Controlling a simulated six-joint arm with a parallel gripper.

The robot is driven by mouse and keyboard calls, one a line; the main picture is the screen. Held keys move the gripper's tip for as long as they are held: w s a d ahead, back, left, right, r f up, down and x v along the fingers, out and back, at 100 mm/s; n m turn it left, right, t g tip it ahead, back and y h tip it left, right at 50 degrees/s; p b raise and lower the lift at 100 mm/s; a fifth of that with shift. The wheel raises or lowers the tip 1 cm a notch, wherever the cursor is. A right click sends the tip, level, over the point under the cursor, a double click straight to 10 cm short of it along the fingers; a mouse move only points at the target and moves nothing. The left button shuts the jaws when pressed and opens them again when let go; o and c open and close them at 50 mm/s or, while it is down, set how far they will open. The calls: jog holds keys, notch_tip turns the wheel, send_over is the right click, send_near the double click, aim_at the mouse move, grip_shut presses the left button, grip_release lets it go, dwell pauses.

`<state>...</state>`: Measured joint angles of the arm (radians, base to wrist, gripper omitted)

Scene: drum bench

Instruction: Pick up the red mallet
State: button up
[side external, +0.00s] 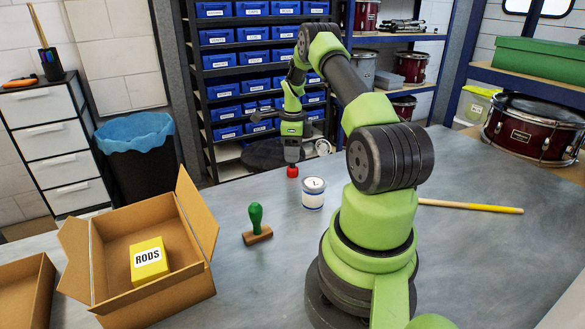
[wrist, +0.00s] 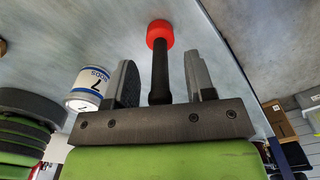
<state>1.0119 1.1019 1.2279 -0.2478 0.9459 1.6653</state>
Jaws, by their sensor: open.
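The red mallet has a red head (side external: 292,171) that shows just below my gripper (side external: 292,152) in the side view, near the far edge of the bench. In the wrist view the red head (wrist: 160,34) is beyond the fingertips, and its black handle (wrist: 161,72) runs back between the fingers of my gripper (wrist: 160,58). The gripper is open, with a visible gap on each side of the handle. The handle's near end is hidden behind the gripper's dark palm. In the side view the gripper hides most of the handle.
A white and blue can (side external: 313,194) stands close beside the gripper; it also shows in the wrist view (wrist: 88,86). A green-handled stamp (side external: 256,224), an open cardboard box (side external: 195,222) with a yellow RODS box (side external: 149,262), and a yellow-tipped stick (side external: 470,206) are on the bench.

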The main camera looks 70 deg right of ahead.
grip_shut()
